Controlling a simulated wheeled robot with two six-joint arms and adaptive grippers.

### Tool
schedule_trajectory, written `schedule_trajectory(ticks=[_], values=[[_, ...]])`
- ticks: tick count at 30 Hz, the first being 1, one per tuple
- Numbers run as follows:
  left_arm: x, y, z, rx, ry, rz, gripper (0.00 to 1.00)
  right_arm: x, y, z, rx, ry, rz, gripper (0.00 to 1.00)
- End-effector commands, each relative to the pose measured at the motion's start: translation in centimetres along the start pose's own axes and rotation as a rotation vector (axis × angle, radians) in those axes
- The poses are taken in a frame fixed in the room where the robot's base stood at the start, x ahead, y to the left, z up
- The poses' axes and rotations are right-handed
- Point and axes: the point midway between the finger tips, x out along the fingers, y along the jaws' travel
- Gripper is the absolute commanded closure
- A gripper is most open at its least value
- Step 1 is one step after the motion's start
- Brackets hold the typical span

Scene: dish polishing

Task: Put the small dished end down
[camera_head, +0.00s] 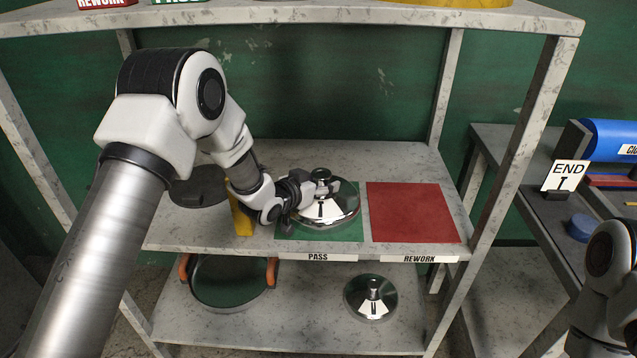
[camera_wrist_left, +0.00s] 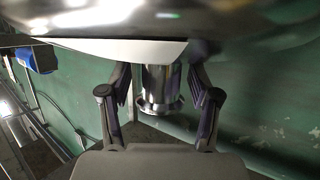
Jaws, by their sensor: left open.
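A shiny metal dished end (camera_head: 335,212) with a knob on top lies dome up on the green PASS mat (camera_head: 292,230). My left gripper (camera_head: 308,186) is at its knob, coming from the left. In the left wrist view my left gripper (camera_wrist_left: 160,78) is open, with one finger on each side of the metal knob (camera_wrist_left: 160,92); the blurred dish (camera_wrist_left: 90,24) fills the top. I cannot tell whether the fingers touch the knob. Another knobbed dished end (camera_head: 368,302) sits on the lower shelf. My right gripper is out of view.
The red REWORK mat (camera_head: 412,212) beside it is empty. A dark round pad on a yellow stand (camera_head: 243,218) is left of the mat. An orange-handled round tray (camera_head: 226,303) is on the lower shelf. Shelf posts (camera_head: 520,140) and the upper board (camera_head: 330,14) bound the space.

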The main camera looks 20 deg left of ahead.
Motion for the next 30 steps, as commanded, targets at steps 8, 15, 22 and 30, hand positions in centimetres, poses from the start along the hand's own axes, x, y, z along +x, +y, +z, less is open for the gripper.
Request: schedule_trajectory(ticks=[8,15,22,30], values=[[-4.2,-0.1,0.0,-0.004,0.001,-0.001,0.38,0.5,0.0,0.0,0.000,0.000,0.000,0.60],[-10.1,0.0,0.0,-0.006,0.002,-0.001,0.38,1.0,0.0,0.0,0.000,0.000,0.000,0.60],[-12.0,0.0,0.0,-0.001,0.001,0.000,0.38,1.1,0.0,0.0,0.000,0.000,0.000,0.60],[-12.0,0.0,0.0,0.000,0.000,0.000,0.38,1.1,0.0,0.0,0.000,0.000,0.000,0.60]])
